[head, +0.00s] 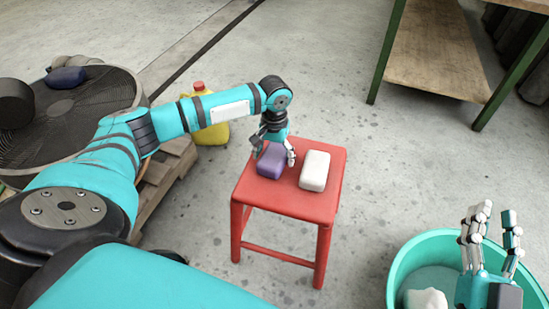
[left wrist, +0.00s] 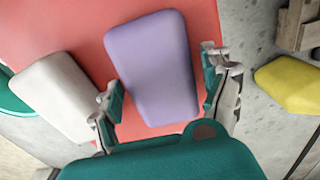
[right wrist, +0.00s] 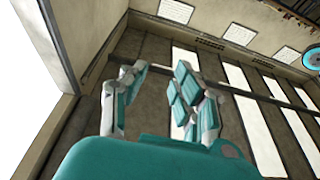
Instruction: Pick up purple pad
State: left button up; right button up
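The purple pad (head: 271,161) lies on the red stool (head: 320,206), to the left of a white pad (head: 314,171). My left gripper (head: 275,152) is right over the purple pad, fingers pointing down. In the left wrist view the purple pad (left wrist: 152,68) shows between the two open fingers of the left gripper (left wrist: 165,90), with a gap on each side; whether either finger touches it I cannot tell. My right gripper (head: 492,222) is open and empty, fingers pointing up, over the teal tub. It shows open in the right wrist view (right wrist: 165,95) too.
The teal tub (head: 397,262) at lower right holds a white item (head: 426,299). A yellow jug (head: 211,132) stands behind the stool on the left. A green-legged table (head: 440,62) stands at the back right. The floor between stool and table is clear.

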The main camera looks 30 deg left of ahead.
aim_at(275, 153)
pick_arm(q)
jog(key=c, duration=0.9)
jog(key=shift+r, duration=0.1)
